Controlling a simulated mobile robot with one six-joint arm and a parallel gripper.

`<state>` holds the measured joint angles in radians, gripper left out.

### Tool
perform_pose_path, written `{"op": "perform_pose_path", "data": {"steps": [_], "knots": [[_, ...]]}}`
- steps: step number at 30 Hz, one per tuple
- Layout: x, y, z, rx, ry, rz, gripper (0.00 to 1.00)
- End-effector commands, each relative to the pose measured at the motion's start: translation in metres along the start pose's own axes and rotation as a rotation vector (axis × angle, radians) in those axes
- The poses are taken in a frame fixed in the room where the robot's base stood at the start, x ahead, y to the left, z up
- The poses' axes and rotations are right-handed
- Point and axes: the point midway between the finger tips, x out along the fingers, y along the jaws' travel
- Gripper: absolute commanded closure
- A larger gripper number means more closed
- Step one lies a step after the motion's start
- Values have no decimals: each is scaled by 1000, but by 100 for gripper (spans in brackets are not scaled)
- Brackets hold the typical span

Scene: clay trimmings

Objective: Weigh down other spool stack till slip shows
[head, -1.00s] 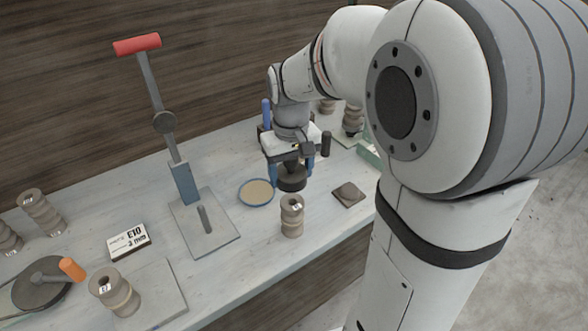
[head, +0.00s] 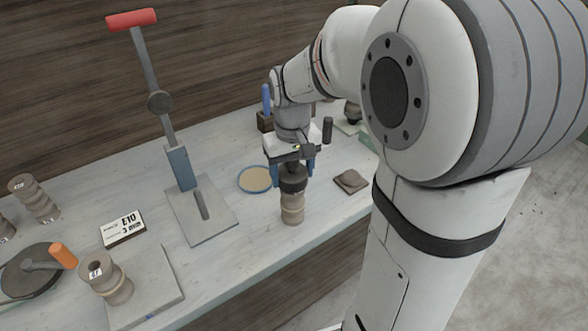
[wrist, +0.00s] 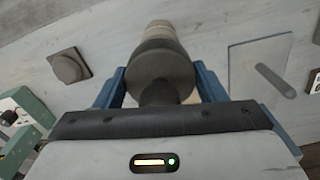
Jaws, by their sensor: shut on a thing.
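My gripper (head: 291,168) is shut on a dark round weight (head: 293,183), with the blue fingers on either side of it. The weight is over the pale brown spool stack (head: 292,208) near the table's front edge and hides its top; I cannot tell whether it rests on it or hovers just above. The stack looks upright. The wrist view shows the weight (wrist: 161,68) between the fingers, with part of the stack (wrist: 160,31) beyond. Another labelled spool stack (head: 106,279) stands at the front left, apart from the gripper.
A lever press (head: 180,168) with a red handle stands left on a grey plate (head: 216,226). A blue-rimmed dish (head: 255,179) is just left of the gripper, a brown lump on a square (head: 351,180) to the right. An "E10 3 mm" box (head: 123,229) lies left.

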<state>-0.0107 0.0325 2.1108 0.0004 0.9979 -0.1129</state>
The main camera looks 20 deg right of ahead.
Motion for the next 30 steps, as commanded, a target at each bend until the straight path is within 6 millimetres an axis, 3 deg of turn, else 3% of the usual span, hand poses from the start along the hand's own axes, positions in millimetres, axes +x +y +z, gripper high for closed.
{"op": "perform_pose_path", "data": {"steps": [30], "knots": [[8,1,0,2,3,0,100]]}}
